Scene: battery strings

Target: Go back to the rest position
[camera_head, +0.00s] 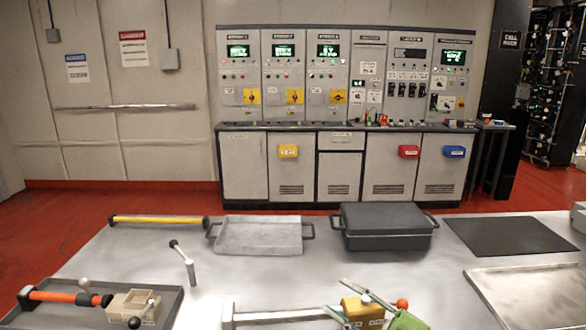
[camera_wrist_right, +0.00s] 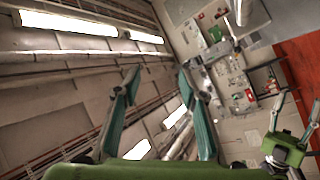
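My right gripper (camera_head: 335,295) shows at the bottom of the head view, with green fingers spread over the front of the table. In the right wrist view its two teal fingers (camera_wrist_right: 158,85) stand well apart with nothing between them. They point up towards the ceiling and wall. A second gripper, which I take to be my left gripper (camera_wrist_right: 293,112), shows at the lower right of that view with its fingers apart and empty. It cannot be made out in the head view. A yellow block (camera_head: 362,310) shows close by the right fingers; I cannot tell whether they touch.
The grey table (camera_head: 250,275) carries a grey tray (camera_head: 258,236), a black case (camera_head: 385,227), a black mat (camera_head: 510,236), a yellow-handled bar (camera_head: 158,220) and, at left, a dark tray (camera_head: 165,312) with an orange-handled tool (camera_head: 62,296). Control cabinets (camera_head: 340,165) stand behind.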

